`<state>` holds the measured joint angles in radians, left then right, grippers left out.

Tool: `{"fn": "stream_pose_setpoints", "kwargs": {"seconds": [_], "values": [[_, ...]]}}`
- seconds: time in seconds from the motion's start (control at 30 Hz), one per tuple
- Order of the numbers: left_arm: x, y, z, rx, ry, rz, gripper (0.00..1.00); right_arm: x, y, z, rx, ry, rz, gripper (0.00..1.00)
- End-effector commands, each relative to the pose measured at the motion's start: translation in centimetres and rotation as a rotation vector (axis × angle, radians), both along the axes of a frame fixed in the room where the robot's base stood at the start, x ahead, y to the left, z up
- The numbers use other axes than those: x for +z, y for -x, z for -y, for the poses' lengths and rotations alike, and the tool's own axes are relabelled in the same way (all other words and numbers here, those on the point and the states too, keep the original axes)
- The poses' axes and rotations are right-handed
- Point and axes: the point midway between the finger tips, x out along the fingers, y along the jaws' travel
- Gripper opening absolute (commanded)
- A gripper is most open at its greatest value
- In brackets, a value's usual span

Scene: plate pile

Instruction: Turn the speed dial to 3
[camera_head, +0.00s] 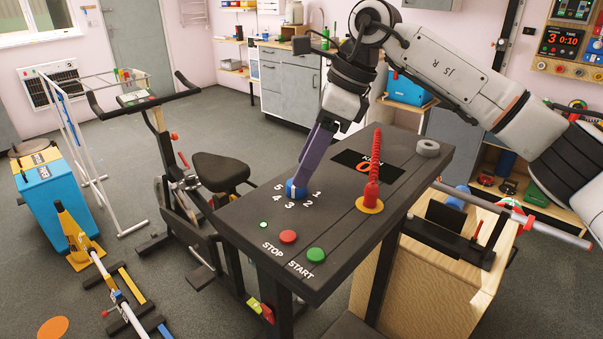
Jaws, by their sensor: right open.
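The speed dial (296,190) is a small blue knob on the dark console top (237,213). The numbers 1 to 5 are printed around its near side, with 1 at the right and 5 at the left. A small pale mark shows on the dial, but I cannot tell which number it points to. My right gripper (304,178) reaches down from above with its purple fingers at the dial. It is open, with the fingertips at the knob's upper part; whether they touch it is unclear. My left gripper is not in view.
A red stop button (288,236), a green start button (316,254) and a red coiled lever (372,180) on a yellow base share the console. A grey ring (428,148) lies at the far right corner. An exercise bike (220,171) stands left.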

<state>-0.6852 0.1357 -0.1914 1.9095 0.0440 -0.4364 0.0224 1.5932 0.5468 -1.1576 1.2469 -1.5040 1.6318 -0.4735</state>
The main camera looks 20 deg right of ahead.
Motion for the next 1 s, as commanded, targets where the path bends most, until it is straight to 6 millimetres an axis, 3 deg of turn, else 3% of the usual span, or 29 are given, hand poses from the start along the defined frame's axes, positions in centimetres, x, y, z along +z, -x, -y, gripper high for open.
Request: {"fn": "stream_pose_setpoints", "kwargs": {"seconds": [0.2,0.4,1.0], "values": [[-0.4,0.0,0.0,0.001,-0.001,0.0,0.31,4.1,0.6,1.6,-0.002,-0.001,0.002,0.48],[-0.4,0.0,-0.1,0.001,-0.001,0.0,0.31,6.1,0.9,2.4,-0.001,-0.001,0.0,0.48],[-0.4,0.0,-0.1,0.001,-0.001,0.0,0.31,6.4,1.0,2.5,-0.001,0.0,-0.001,0.48]]}}
